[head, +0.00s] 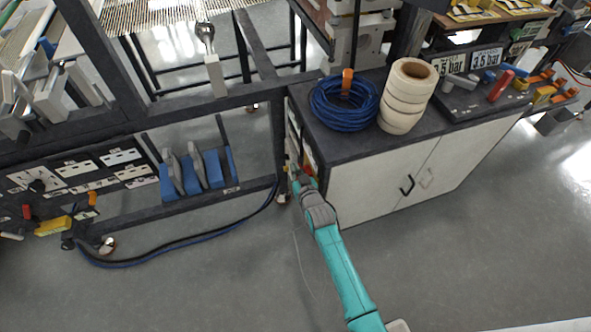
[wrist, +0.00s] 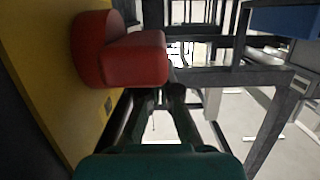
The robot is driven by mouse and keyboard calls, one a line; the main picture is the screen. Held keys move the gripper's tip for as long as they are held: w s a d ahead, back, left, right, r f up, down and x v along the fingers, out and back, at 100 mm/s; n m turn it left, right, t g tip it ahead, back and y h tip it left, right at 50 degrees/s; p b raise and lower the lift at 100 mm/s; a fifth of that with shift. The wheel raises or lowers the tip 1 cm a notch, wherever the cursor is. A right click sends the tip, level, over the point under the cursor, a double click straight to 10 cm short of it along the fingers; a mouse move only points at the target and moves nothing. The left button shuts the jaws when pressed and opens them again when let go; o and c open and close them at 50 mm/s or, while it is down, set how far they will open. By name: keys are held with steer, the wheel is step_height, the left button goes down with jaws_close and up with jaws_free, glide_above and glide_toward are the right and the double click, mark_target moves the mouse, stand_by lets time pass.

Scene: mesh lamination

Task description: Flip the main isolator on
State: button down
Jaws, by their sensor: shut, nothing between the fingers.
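The main isolator shows in the wrist view as a thick red handle (wrist: 132,60) on a yellow plate (wrist: 40,75). The handle sticks out from the plate towards the right of the picture. My gripper (wrist: 160,98) is shut and empty, with its fingers just below the handle in the picture. I cannot tell whether they touch it. In the head view my gripper (head: 297,178) is at the left end of the white-doored cabinet (head: 375,180). The isolator is not clearly visible there.
Dark frame posts (head: 278,140) stand close to the left of my gripper. A blue hose coil (head: 343,104) and stacked cream rolls (head: 407,95) sit on the cabinet top. A dark hose (head: 180,248) lies on the floor at left. The floor in front is mostly clear.

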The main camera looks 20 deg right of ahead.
steer(key=shift+w+f+g, duration=0.15)
steer(key=shift+w+g, duration=0.15)
steer(key=shift+g, duration=0.8)
stand_by(0.3)
steer(key=g, duration=0.1)
steer(key=w+g, duration=0.1)
steer(key=g, duration=0.1)
steer(key=shift+f+g, duration=0.2)
steer(key=shift+g, duration=0.1)
steer(key=g, duration=0.3)
steer(key=shift+w+f+g, duration=0.3)
steer(key=shift+f, duration=0.1)
steer(key=g, duration=0.2)
steer(key=f+g, duration=0.1)
steer(key=g, duration=0.1)
steer(key=shift+w, duration=0.15)
steer(key=shift+f+g, duration=0.2)
steer(key=shift+g, duration=0.1)
steer(key=shift+f, duration=0.55)
steer(key=shift+r, duration=0.1)
stand_by(0.4)
